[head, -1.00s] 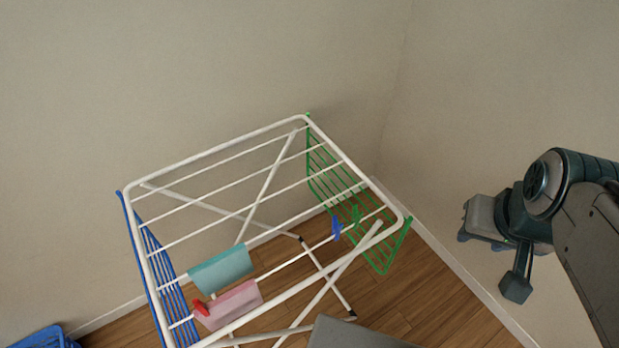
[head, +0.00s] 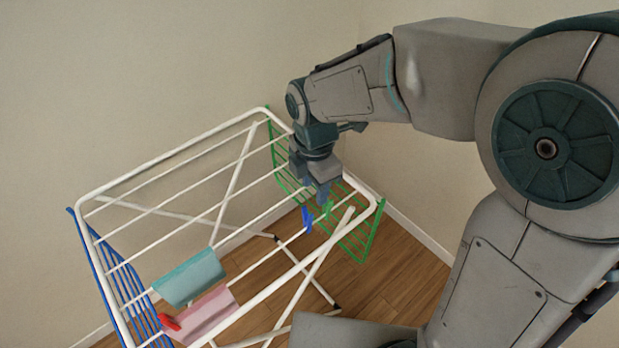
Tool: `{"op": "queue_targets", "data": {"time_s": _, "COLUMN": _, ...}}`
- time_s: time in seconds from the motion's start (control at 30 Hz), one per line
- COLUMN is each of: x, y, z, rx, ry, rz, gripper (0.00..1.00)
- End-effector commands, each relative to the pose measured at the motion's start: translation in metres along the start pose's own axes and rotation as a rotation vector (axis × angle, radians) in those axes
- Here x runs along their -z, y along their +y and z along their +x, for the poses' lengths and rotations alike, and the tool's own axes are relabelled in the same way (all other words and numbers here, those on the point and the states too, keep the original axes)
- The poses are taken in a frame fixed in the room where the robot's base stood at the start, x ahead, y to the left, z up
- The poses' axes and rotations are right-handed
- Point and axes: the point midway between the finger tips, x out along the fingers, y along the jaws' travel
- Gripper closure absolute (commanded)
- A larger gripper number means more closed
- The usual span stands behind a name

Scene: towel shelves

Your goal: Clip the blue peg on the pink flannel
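A pink flannel (head: 208,316) hangs over a rod near the front left of the white drying rack (head: 168,138), with a red peg (head: 170,322) at its left edge. A blue peg (head: 307,219) sits on a rod at the rack's right side. A green peg (head: 328,208) is just to its right. My gripper (head: 313,190) points down just above the blue peg, with its fingers apart and nothing seen between them. The peg looks apart from the fingers, but the depth between them is hard to tell.
A teal flannel (head: 190,277) hangs behind the pink one. A blue side wing (head: 98,275) and a green side wing (head: 362,238) flank the rack. The walls stand close behind and to the right. Rods between the blue peg and the flannels are bare.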

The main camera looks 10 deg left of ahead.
Motion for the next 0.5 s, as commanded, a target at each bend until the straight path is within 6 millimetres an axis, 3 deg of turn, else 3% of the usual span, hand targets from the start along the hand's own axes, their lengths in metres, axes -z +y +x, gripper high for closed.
{"op": "queue_targets", "data": {"time_s": 0.17, "x": 0.013, "y": 0.01, "z": 0.012, "rx": 0.017, "ry": 0.011, "rz": -0.144, "gripper": 0.6}}
{"op": "queue_targets", "data": {"time_s": 0.5, "x": 0.014, "y": 0.009, "z": 0.033, "rx": 0.019, "ry": 0.011, "rz": -0.156, "gripper": 0.6}}
